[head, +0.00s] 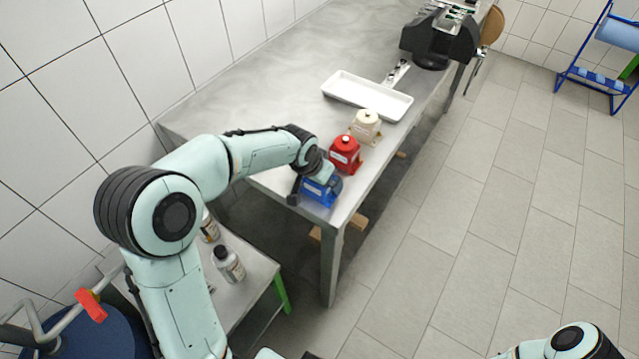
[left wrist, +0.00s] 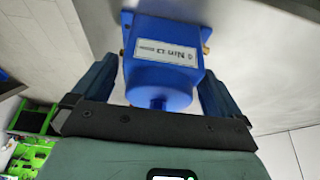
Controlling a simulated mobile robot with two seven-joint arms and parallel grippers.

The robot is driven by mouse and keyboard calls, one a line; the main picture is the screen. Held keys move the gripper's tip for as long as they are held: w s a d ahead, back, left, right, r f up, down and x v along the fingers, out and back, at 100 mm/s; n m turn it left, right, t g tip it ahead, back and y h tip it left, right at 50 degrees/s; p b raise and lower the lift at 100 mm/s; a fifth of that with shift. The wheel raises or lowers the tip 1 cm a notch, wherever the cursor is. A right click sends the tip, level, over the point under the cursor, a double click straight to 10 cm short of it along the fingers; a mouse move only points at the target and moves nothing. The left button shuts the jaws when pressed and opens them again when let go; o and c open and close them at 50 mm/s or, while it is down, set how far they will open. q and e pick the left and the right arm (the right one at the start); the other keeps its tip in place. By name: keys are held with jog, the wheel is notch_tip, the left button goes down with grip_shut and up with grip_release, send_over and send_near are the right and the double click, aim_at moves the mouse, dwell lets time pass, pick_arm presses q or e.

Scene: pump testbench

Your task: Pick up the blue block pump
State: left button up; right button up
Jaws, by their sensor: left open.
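The blue block pump (head: 319,193) stands at the near corner of the metal table, partly hidden by my left gripper (head: 318,182). In the left wrist view the blue pump (left wrist: 164,62) shows a white label and brass-coloured side fittings. There my open left gripper (left wrist: 157,75) has one finger on each side of the pump. The right finger looks very close to its side; I cannot tell whether it touches. My right gripper is out of view; only part of my right arm shows at bottom right of the head view.
A red pump (head: 345,153) stands just behind the blue one, then a cream pump (head: 366,125). A white tray (head: 345,91) lies beyond them. A dark machine (head: 440,38) stands at the table's far end. Bottles (head: 229,264) stand on a lower side table.

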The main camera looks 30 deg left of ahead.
pick_arm(q)
jog(key=shift+s, duration=0.1)
grip_shut()
jog(key=shift+r, duration=0.1)
